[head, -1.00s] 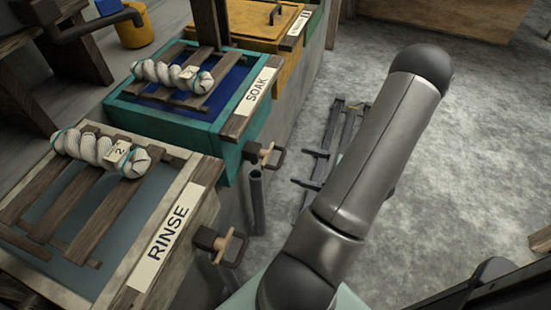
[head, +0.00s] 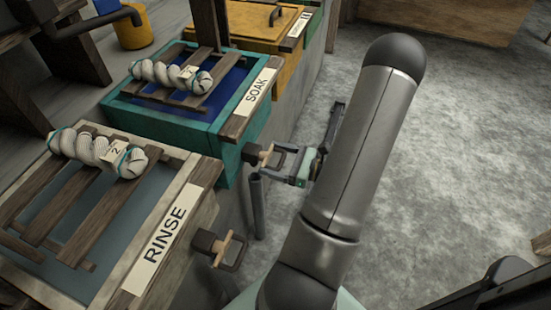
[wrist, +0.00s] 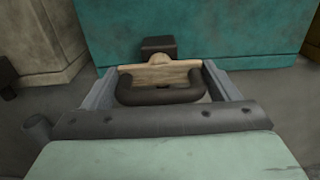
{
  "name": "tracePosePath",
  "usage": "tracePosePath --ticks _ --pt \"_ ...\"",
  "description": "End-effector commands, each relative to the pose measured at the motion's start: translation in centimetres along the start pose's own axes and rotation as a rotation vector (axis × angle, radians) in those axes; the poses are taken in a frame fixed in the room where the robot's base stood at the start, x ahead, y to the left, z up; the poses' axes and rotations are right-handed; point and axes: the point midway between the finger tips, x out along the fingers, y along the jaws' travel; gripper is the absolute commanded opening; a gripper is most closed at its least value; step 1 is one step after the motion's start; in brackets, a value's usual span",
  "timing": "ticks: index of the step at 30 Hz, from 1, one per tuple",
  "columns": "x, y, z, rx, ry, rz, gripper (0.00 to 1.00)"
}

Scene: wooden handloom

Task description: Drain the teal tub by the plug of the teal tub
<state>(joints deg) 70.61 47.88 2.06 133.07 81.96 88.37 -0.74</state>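The teal tub (head: 165,122), labelled SOAK, stands in the middle of the head view and fills the back of the wrist view (wrist: 200,35). Its plug (head: 264,155) sticks out low on the front wall, with a pale wooden crosspiece and a dark loop handle. In the wrist view the plug (wrist: 158,74) sits between my fingers. My gripper (head: 280,160) is open, one finger on each side of the plug's handle. The fingers lie close to the crosspiece ends; I cannot tell whether they touch. Blue liquid (head: 222,83) shows inside the tub.
The RINSE tub (head: 170,240) stands nearer, with its own plug (head: 228,248). A yellow tub (head: 260,22) stands behind. Twisted white skeins lie on wooden slats over the teal and RINSE tubs. A dark pipe (head: 257,205) stands below the teal plug.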

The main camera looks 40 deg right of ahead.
Motion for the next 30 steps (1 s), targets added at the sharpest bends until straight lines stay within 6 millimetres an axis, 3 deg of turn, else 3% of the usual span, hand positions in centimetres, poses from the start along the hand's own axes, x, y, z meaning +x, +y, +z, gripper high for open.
tracePosePath --ticks 5,11,18,19,30 --pt "-0.5 0.0 0.1 0.000 0.000 -0.001 0.41" --pt "-2.8 0.0 0.0 0.001 0.001 -0.001 0.41" --pt "-2.8 0.0 -0.1 0.001 0.001 0.001 0.41" --pt "-2.8 0.0 -0.1 0.001 0.001 0.001 0.88" --pt "-3.2 0.0 0.0 0.001 0.001 0.000 0.88"
